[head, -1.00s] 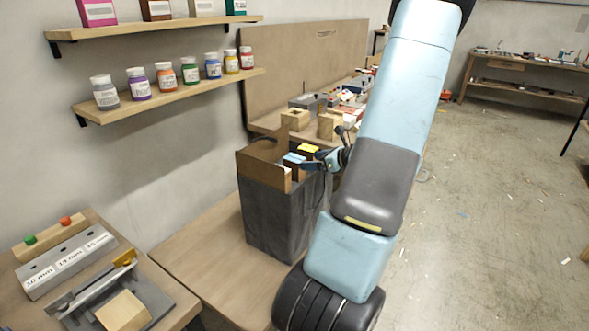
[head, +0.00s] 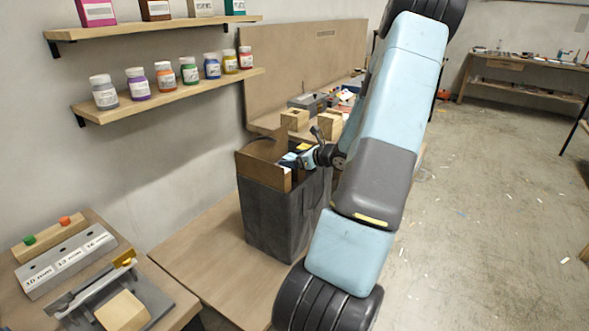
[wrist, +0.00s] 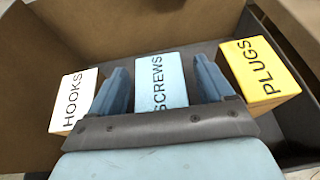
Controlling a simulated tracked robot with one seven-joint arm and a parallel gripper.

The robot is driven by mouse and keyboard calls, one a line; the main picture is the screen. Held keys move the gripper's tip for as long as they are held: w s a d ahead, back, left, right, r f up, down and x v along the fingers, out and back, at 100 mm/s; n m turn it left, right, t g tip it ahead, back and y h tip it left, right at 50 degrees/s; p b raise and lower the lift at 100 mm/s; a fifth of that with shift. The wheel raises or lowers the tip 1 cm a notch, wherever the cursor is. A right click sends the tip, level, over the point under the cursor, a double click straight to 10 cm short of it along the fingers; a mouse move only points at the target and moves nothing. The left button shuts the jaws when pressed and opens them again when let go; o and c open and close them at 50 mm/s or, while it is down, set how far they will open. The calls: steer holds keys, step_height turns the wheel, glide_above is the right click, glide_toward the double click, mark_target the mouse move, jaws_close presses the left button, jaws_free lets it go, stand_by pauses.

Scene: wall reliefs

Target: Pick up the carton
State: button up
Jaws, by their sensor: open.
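Three small cartons stand in an open brown box (head: 262,176). In the wrist view, a white HOOKS carton (wrist: 73,101) is at left, a light blue SCREWS carton (wrist: 161,78) in the middle and a yellow PLUGS carton (wrist: 258,72) at right. My gripper (wrist: 160,66) is open, with one blue finger on each side of the SCREWS carton. Small gaps show between the fingers and that carton. In the head view my gripper (head: 296,159) is at the box opening, and the cartons are mostly hidden by it and the box walls.
The box sits on a dark grey block (head: 280,218) on a low wooden bench (head: 205,255). Box walls rise close around the gripper. Wooden blocks (head: 294,119) lie on the bench behind. A shelf of jars (head: 175,92) hangs on the left wall. Floor at right is mostly open.

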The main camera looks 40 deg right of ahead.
steer(key=c, duration=1.2)
